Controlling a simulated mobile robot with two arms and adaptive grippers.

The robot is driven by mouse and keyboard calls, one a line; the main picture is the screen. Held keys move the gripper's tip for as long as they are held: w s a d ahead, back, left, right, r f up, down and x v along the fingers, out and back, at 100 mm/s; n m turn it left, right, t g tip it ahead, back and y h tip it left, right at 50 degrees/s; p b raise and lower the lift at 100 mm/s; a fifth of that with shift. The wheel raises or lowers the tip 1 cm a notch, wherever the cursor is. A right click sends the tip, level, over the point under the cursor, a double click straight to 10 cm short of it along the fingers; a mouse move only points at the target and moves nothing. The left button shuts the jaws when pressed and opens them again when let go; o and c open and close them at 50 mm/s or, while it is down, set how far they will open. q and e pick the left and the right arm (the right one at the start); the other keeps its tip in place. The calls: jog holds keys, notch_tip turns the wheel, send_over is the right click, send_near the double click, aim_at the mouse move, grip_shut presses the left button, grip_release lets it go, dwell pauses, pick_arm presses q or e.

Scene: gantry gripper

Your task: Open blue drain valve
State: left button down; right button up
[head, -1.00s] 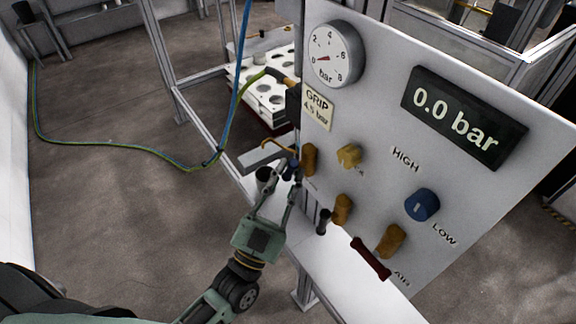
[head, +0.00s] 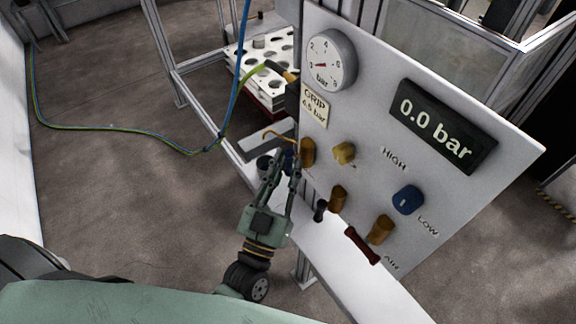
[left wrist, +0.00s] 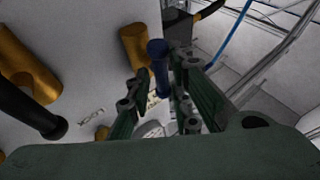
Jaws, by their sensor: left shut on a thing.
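The blue drain valve handle (head: 289,157) sits at the left edge of the white panel, below the gauge, and is mostly hidden by my fingers in the head view. In the left wrist view it is a dark blue rod (left wrist: 158,66) with a rounded end, beside a brass fitting (left wrist: 134,45). My left gripper (head: 286,165) is shut on this handle, with one finger on each side of it. My right gripper is not in view.
The white panel (head: 365,105) carries a gauge (head: 331,60), a display reading 0.0 bar (head: 438,126), brass fittings, a black handle (head: 320,210), a red handle (head: 362,245) and a blue knob (head: 408,200). Blue and green hoses hang at left. Open floor lies left of the gripper.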

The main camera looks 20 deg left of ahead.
pick_arm(q)
jog(key=shift+a, duration=0.1)
jog(key=c, duration=1.8)
grip_release()
jog(key=shift+a, duration=0.1)
jog(key=shift+s+f, duration=0.15)
jog(key=shift+s, duration=0.05)
jog(key=v, duration=1.1)
jog(key=shift+s, duration=0.2)
